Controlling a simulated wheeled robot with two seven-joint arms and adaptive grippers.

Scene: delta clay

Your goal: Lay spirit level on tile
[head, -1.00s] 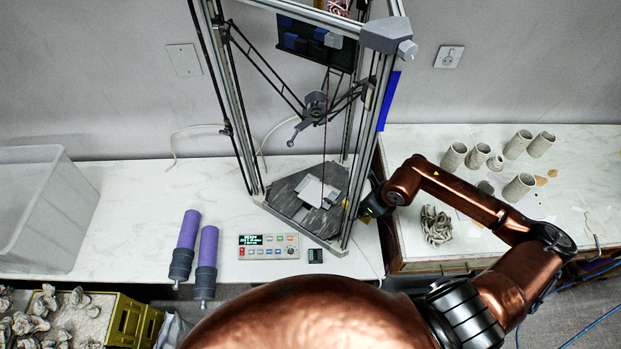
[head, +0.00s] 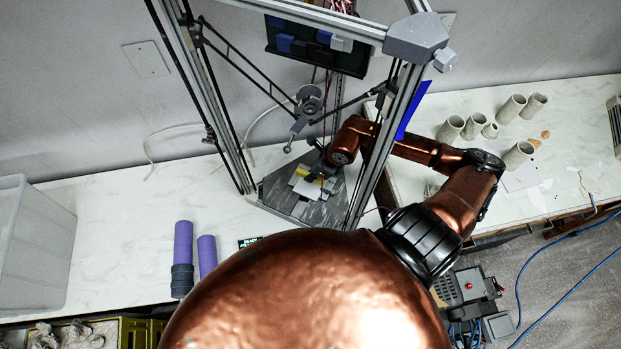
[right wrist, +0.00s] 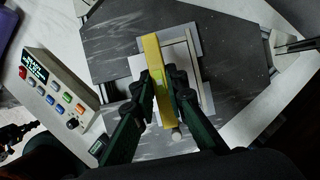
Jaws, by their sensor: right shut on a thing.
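My right gripper (head: 322,172) reaches between the printer's posts, low over its dark bed. In the right wrist view its dark green fingers (right wrist: 162,88) are shut on a yellow bar, the spirit level (right wrist: 151,50), which also shows in the head view (head: 301,172). The level lies lengthwise over the pale tile (right wrist: 138,67) in the middle of the bed. The tile's pale edge also shows in the head view (head: 307,188). I cannot tell whether the level touches the tile. My left gripper is not in view.
The printer's metal posts (head: 375,150) stand close around my right arm. A thin arm linkage (head: 308,100) hangs above the bed. A control box (right wrist: 60,90) with coloured buttons sits beside the bed. Clay cups (head: 510,108) stand on the right table. Purple tubes (head: 183,245) stand at the left.

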